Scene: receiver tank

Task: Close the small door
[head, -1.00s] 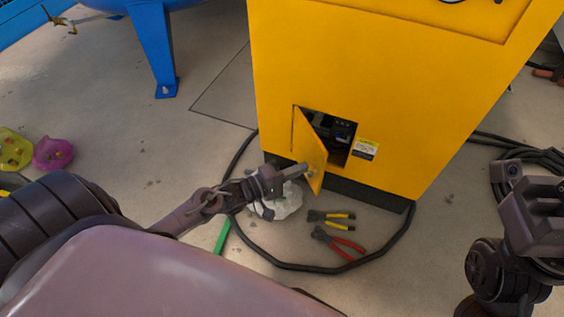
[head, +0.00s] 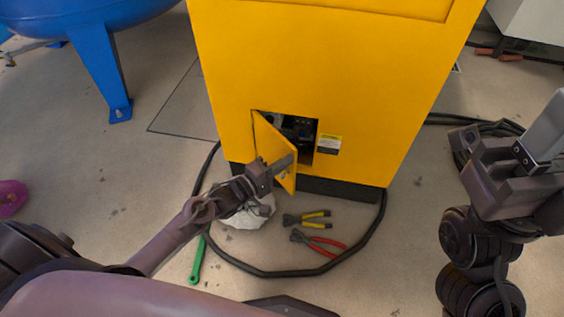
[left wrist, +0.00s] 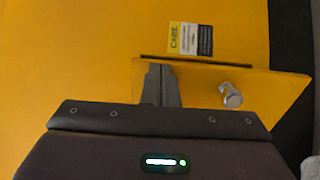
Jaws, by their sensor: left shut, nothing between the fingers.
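The small yellow door (head: 272,143) stands ajar, hinged on the left of a dark opening (head: 302,131) low in the yellow cabinet. My left gripper (head: 288,161) is shut and empty, at the outer face of the door near its free edge. In the left wrist view the shut fingertips (left wrist: 160,68) overlap the door panel (left wrist: 275,88), beside its round metal knob (left wrist: 231,96). Whether they touch it I cannot tell. My right gripper (head: 535,140) is at the right edge of the head view, away from the cabinet; its jaw state is unclear.
The yellow cabinet (head: 330,60) bears a warning label (head: 328,144) right of the opening. A black hose (head: 262,272) loops on the floor around yellow-handled pliers (head: 308,219), red-handled pliers (head: 318,242) and a pale crumpled cloth (head: 250,214). A blue tank leg (head: 100,75) stands left.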

